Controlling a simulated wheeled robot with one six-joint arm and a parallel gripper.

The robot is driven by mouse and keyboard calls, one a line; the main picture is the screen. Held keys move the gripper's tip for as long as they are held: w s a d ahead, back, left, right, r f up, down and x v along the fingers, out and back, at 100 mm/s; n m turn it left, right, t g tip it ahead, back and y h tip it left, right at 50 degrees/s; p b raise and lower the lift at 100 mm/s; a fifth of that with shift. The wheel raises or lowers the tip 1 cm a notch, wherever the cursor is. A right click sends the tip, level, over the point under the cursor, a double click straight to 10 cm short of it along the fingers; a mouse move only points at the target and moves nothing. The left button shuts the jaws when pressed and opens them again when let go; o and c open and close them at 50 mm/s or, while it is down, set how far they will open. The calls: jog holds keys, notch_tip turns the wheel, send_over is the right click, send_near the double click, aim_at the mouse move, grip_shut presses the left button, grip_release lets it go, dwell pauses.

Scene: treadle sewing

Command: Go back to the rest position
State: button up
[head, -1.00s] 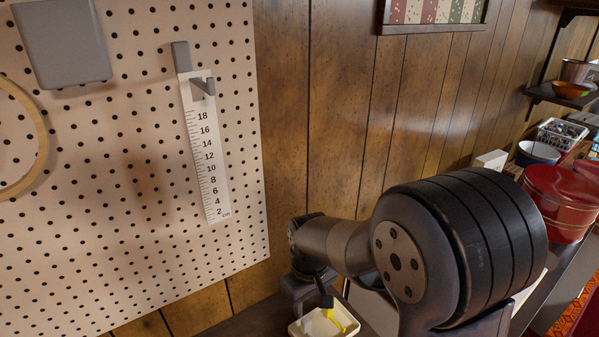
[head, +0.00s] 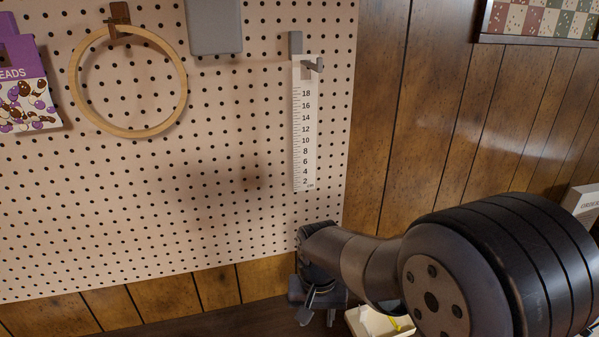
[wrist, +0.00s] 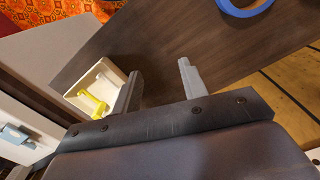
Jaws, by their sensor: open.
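My gripper (wrist: 160,85) is open in the wrist view, with nothing between its two grey fingers, above the dark wooden table top (wrist: 190,40). In the head view my gripper (head: 319,318) hangs low at the bottom middle, in front of the pegboard's lower right corner. A small cream tray (wrist: 76,93) with a yellow item (wrist: 92,106) in it sits beside the left finger in the wrist view. The tray also shows in the head view (head: 366,322), partly hidden by my arm.
A pegboard (head: 220,225) carries a white ruler (head: 304,140), a wooden hoop (head: 82,95) and a purple bead bag (head: 30,95). The wood-panelled wall (head: 400,130) stands behind.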

jog(key=f, duration=0.9)
jog(key=shift+s+a+f, duration=0.2)
jog(key=shift+a+f, duration=0.05)
jog(key=shift+f, duration=0.05)
jog(key=shift+w, duration=0.1)
jog(key=shift+r, duration=1.8)
